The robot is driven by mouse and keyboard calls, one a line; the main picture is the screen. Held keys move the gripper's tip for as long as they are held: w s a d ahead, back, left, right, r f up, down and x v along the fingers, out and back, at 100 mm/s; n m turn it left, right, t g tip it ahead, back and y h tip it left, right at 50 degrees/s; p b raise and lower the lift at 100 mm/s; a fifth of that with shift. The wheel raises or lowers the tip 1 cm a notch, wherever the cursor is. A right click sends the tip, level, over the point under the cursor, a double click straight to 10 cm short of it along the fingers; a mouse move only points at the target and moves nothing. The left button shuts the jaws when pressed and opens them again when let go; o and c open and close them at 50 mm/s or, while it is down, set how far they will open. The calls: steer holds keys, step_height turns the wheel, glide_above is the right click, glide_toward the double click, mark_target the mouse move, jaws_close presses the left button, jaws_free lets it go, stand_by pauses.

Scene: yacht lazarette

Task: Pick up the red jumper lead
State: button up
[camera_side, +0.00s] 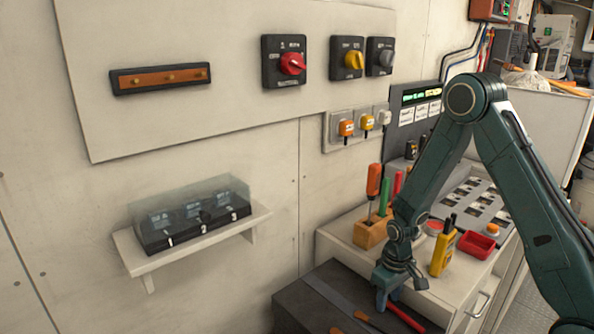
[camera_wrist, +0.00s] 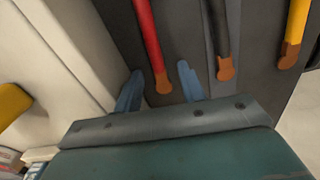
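The red jumper lead (camera_wrist: 149,36) lies on a dark grey surface (camera_wrist: 180,35) in the wrist view, with its copper-coloured end toward my gripper. My gripper (camera_wrist: 158,82) is open, its two blue fingers apart on either side of that copper end in the picture. I cannot tell the height of the fingers over the lead or whether they touch it. In the side view, the red lead (camera_side: 405,317) shows beside and below my gripper (camera_side: 384,298), partly hidden by it.
A black lead (camera_wrist: 219,40) and a yellow lead (camera_wrist: 297,25) lie to the right in the wrist view. A white cabinet (camera_side: 460,285) stands beside the dark surface, bearing a yellow handheld device (camera_side: 442,257), a red tray (camera_side: 476,245) and a wooden tool block (camera_side: 371,232).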

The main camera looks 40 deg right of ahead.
mark_target(388, 302)
stand_by(0.4)
jaws_close()
steer(key=shift+r, duration=0.1)
step_height(388, 302, up, 20)
stand_by(1.0)
steer(key=shift+w+f, duration=0.1)
steer(key=shift+f, duration=0.1)
stand_by(0.4)
